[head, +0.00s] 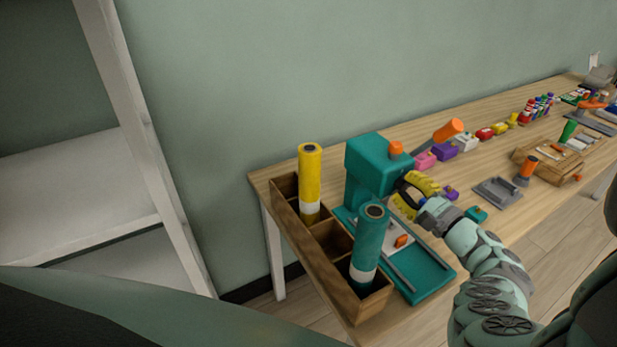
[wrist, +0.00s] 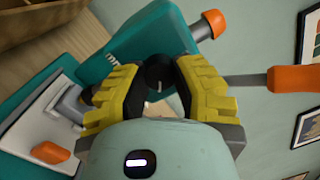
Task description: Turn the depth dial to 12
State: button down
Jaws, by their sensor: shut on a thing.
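The teal drill press (head: 368,165) stands near the left end of the table; its head also shows in the wrist view (wrist: 140,38). The depth dial (wrist: 157,74) is a black round knob with a pale pointer line on the press's head. My gripper (wrist: 156,84) has yellow fingers, one on each side of the dial, and is shut on it. In the head view my gripper (head: 416,190) is at the right side of the press and hides the dial. Pale scale marks show beside the dial, too small to read.
A wooden bin (head: 313,255) with a yellow roll (head: 309,180) and a teal roll (head: 369,246) stands left of the press. An orange-ended handle (head: 447,131) sticks out of the press. Several small coloured items and a grey tray (head: 497,192) lie to the right.

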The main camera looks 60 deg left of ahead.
jog(key=m, duration=0.2)
jog(key=m+p, duration=0.1)
jog(key=m, duration=0.1)
jog(key=m+t, duration=0.1)
jog(key=m, duration=0.1)
jog(key=shift+d+f+p, duration=0.15)
jog(key=shift+f+p, duration=0.1)
jog(key=shift+p, duration=0.1)
jog(key=m, duration=0.3)
jog(key=m+t+p, duration=0.1)
jog(key=m, duration=0.2)
jog(key=shift+f+h+p, duration=0.15)
jog(key=shift+h+p, duration=0.15)
jog(key=shift+m, duration=0.3)
jog(key=c, duration=1.1)
grip_release()
jog(key=o, duration=0.5)
jog(key=shift+r, duration=0.2)
jog(key=shift+c, duration=0.2)
jog(key=shift+s+r, duration=0.1)
